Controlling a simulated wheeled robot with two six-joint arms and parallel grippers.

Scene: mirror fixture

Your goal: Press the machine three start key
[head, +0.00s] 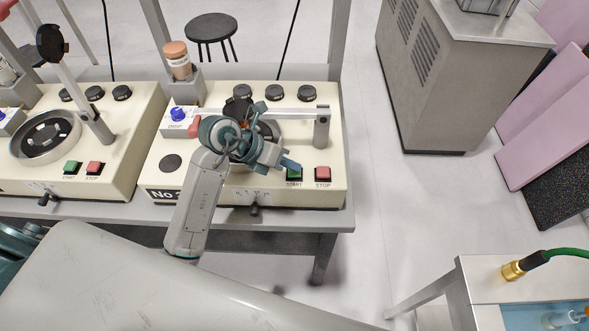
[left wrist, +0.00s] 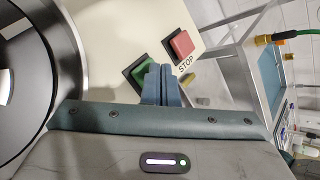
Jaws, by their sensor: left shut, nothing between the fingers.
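The machine (head: 220,170) nearest the right end of the bench has a cream top and a dark "No" label, its number partly hidden by my arm. Its green START key (head: 294,175) sits at the front right, left of the red STOP key (head: 323,174). My left gripper (head: 291,164) is shut and empty, with its tips just above the START key in the head view. In the left wrist view, the shut fingers (left wrist: 160,84) partly cover the green key (left wrist: 142,72), with the red key (left wrist: 181,45) beyond. I cannot tell whether they touch the key. My right gripper is not in view.
A metal arm bar (head: 275,111) with a post crosses the machine behind my gripper. A second similar machine (head: 120,150) stands to the left. A grey cabinet (head: 450,70) is at the back right. A side table (head: 480,280) with a green hose is at the lower right.

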